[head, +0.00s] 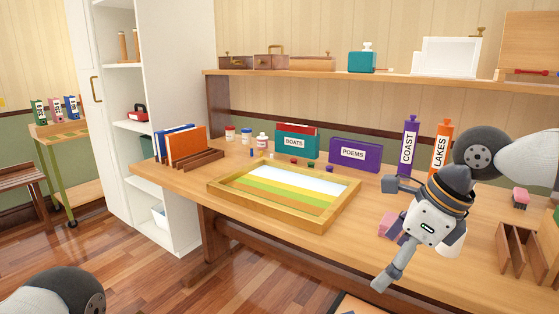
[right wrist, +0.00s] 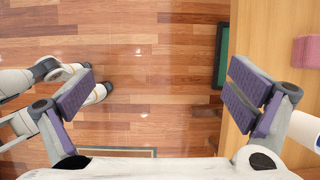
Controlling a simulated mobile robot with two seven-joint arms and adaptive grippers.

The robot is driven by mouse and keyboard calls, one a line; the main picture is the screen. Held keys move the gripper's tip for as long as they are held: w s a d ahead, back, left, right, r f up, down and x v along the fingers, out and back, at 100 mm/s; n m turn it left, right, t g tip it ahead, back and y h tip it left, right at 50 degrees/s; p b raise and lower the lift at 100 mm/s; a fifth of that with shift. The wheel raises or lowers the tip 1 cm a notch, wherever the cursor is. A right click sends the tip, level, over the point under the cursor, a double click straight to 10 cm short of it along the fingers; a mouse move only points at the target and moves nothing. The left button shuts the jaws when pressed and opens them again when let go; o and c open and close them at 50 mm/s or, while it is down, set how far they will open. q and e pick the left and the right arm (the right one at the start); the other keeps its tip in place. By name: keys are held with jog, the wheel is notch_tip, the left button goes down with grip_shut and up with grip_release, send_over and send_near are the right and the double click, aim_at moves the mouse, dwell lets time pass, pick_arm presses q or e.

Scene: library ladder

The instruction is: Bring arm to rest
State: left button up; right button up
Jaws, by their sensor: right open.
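My right gripper (head: 388,236) is over the front edge of the wooden desk (head: 300,232), right of the wooden tray with coloured stripes. In the right wrist view its two purple-padded fingers (right wrist: 161,95) are wide apart with nothing between them. Below them is mostly the wooden floor, with the desk edge (right wrist: 245,60) under the right-hand finger. A pink block (head: 386,223) lies on the desk close by, partly hidden by the gripper. My left arm shows only as a rounded link at the bottom left of the head view; its gripper is not seen there.
The striped tray (head: 228,197) lies mid-desk. The BOATS box (head: 297,143), POEMS box (head: 355,154), purple COAST binder (head: 408,148) and orange LAKES binder (head: 441,148) stand behind. A wooden rack (head: 519,248) is at right. Open floor (head: 150,262) lies in front of the desk.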

jog(key=s+d+f+n+h, duration=0.15)
jog(key=s+f+n, duration=0.25)
jog(key=f, duration=0.4)
jog(key=s+d+f+n+h+p, duration=0.1)
jog(key=s+f+n+h, duration=0.3)
jog(key=f, duration=0.5)
jog(key=s+d+f+n+h, duration=0.1)
jog(key=s+f+n, duration=0.35)
jog(key=f, duration=0.35)
pick_arm(q)
jog(key=w+r, duration=0.1)
jog(key=w+r+t+p, duration=0.1)
jog(key=shift+w+d+r, duration=0.15)
jog(key=shift+w+r, duration=0.05)
jog(key=shift+w, duration=0.2)
pick_arm(e)
jog(key=s+f+n+g+y, duration=0.1)
jog(key=s+n, duration=0.5)
jog(key=s, duration=0.8)
jog(key=s+f+n+g+y, duration=0.1)
jog(key=s+n+g, duration=0.3)
jog(key=s, duration=1)
jog(key=shift+s+d+f+n+y, duration=0.35)
jog(key=shift+s+f+n, duration=0.05)
jog(key=shift+f+n, duration=0.55)
